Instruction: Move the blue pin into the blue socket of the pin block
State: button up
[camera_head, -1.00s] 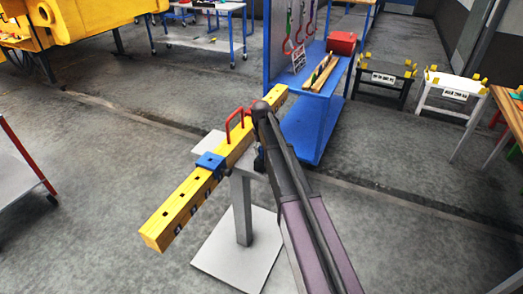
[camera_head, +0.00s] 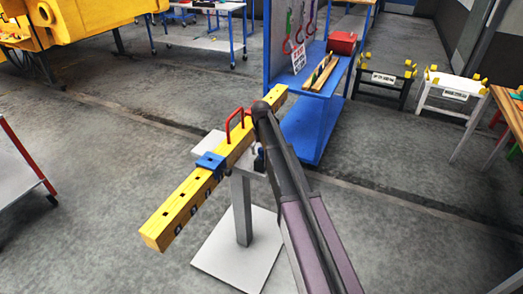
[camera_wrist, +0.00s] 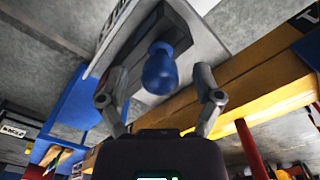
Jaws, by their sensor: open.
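A blue pin with a rounded knob (camera_wrist: 160,72) shows in the wrist view between the two fingers of my gripper (camera_wrist: 161,82). The fingers stand apart on either side of it, and I cannot tell whether they touch it. Behind the pin is a dark grey block (camera_wrist: 182,22), partly hidden by the pin, on a pale grey surface (camera_wrist: 206,42). In the head view my arm hides most of the gripper and the pin area.
A long yellow beam (camera_head: 180,205) with a blue saddle (camera_head: 211,161) and a red handle (camera_head: 235,122) lies across a grey pedestal (camera_head: 242,210), close beside my arm. A blue rack (camera_head: 312,130) stands behind.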

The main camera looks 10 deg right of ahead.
jog(key=shift+r, duration=0.15)
notch_tip(320, 180, up, 24)
jog(key=p, duration=2.4)
dwell(0.7)
jog(key=s+f+b, duration=0.4)
jog(key=s, duration=0.5)
jog(key=s+f+m+b, duration=0.1)
jog(key=s+f+b, duration=0.4)
jog(key=s, duration=0.5)
jog(key=s+f+b, duration=0.5)
jog(key=s, duration=0.5)
jog(key=shift+d+f+m, duration=0.2)
jog(key=shift+d+m, duration=0.2)
jog(key=shift+d, duration=0.05)
jog(key=c, duration=0.3)
jog(key=shift+c, duration=0.3)
